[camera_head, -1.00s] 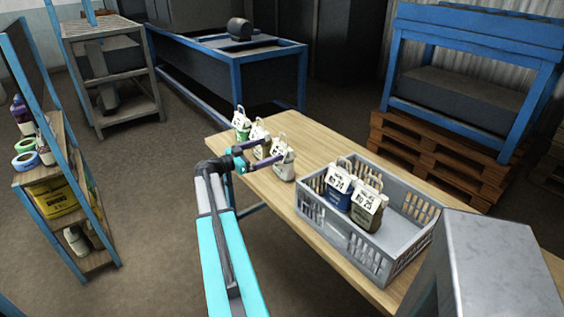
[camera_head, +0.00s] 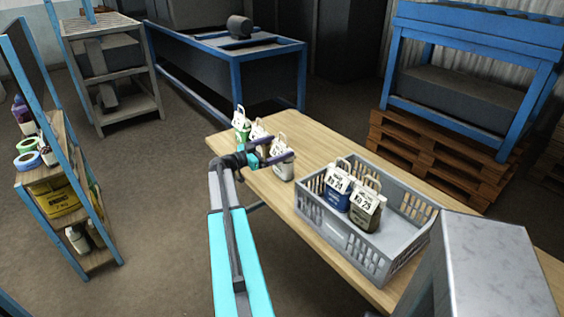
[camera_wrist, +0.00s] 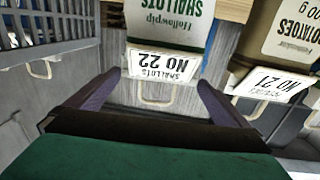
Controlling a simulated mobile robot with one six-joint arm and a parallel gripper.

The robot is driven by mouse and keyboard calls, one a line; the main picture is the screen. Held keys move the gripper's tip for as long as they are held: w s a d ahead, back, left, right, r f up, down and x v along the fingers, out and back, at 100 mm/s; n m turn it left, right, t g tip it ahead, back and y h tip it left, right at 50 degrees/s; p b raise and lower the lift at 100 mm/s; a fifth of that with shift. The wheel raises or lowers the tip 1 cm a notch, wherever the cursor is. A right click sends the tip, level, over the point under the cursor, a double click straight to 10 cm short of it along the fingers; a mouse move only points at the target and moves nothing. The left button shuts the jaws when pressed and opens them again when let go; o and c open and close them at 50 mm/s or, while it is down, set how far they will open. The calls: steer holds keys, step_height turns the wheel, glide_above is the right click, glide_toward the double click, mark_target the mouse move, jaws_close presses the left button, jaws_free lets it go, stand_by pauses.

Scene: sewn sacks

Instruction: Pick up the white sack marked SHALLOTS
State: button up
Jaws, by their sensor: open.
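The white SHALLOTS sack (camera_wrist: 168,32) hangs upside down in the wrist view, with green print, a white tag reading NO 22 and a pale loop handle. In the head view it is the nearest sack (camera_head: 284,170) of a row of three on the wooden table. My gripper (camera_wrist: 158,88) is open, one purple finger on each side of the tag and handle. The fingers are apart from the sack's body; I cannot tell whether they touch the tag. In the head view my gripper (camera_head: 279,147) partly covers the sack's upper part.
A brown POTATOES sack (camera_wrist: 254,50) tagged NO 21 stands close beside it. A green-and-white sack (camera_head: 242,130) ends the row. A grey crate (camera_head: 388,262) on the table (camera_head: 318,150) holds a blue sack (camera_head: 338,194) and a brown sack (camera_head: 366,213).

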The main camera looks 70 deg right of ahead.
steer(key=shift+p+x, duration=0.5)
steer(key=shift+x, duration=0.95)
steer(key=c, duration=1.7)
